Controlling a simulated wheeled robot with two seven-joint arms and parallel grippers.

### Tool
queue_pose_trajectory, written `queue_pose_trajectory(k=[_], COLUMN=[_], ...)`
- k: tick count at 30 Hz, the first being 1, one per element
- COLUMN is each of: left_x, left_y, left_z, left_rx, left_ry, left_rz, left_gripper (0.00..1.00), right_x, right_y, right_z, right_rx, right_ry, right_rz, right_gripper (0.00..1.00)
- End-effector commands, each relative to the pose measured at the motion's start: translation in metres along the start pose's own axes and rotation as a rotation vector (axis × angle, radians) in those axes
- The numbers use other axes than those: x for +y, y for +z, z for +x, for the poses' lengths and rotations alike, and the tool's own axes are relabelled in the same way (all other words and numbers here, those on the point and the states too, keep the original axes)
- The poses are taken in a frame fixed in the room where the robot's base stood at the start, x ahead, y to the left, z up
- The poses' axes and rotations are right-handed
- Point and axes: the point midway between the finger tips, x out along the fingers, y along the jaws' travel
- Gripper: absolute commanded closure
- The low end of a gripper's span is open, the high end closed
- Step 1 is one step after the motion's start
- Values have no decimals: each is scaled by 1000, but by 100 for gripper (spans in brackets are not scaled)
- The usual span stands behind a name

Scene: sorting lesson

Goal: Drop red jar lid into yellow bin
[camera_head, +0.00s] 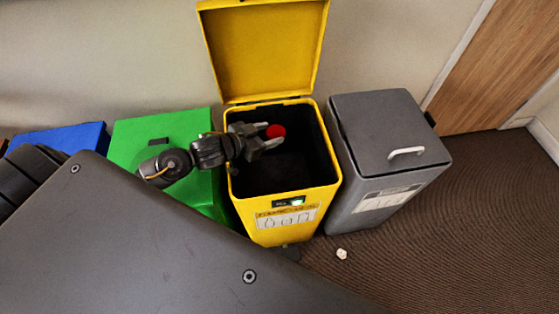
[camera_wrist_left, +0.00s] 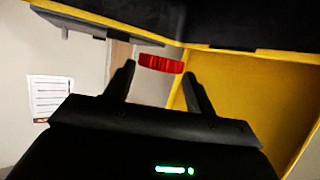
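The red jar lid (camera_head: 276,131) is a small round disc over the opening of the yellow bin (camera_head: 252,206). My left gripper (camera_head: 268,137) reaches in from the left above the bin's dark interior, its fingers around the lid. In the left wrist view the lid (camera_wrist_left: 161,64) shows edge-on and fills the gap between the two fingertips, so this gripper looks shut on it. The yellow bin's lid (camera_head: 264,48) stands open at the back. My right gripper is not in view.
A closed green bin (camera_head: 160,125) and a blue bin (camera_head: 62,138) stand to the left. A closed grey bin (camera_head: 392,130) stands close on the right. A small crumpled white object (camera_head: 341,253) lies on the brown floor. A wooden door (camera_head: 497,75) is at the right.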

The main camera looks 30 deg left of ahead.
Motion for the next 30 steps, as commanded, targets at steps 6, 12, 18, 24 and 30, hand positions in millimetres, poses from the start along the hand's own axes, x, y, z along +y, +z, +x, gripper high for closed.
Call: queue_pose_trajectory(k=[6,12,18,24,30], left_x=[0,0,0,0,0], left_y=[0,0,1,1,1], left_z=[0,0,-20,-62,-92], left_rx=[0,0,-4,-5,-4], left_ry=[0,0,1,2,0], left_rz=[0,0,1,2,0], left_gripper=[24,24,24,24,24], right_x=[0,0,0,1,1], right_y=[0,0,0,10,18], right_z=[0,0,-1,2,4], right_rx=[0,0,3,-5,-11], right_ry=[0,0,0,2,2], right_rz=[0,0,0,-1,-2], right_gripper=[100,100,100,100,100])
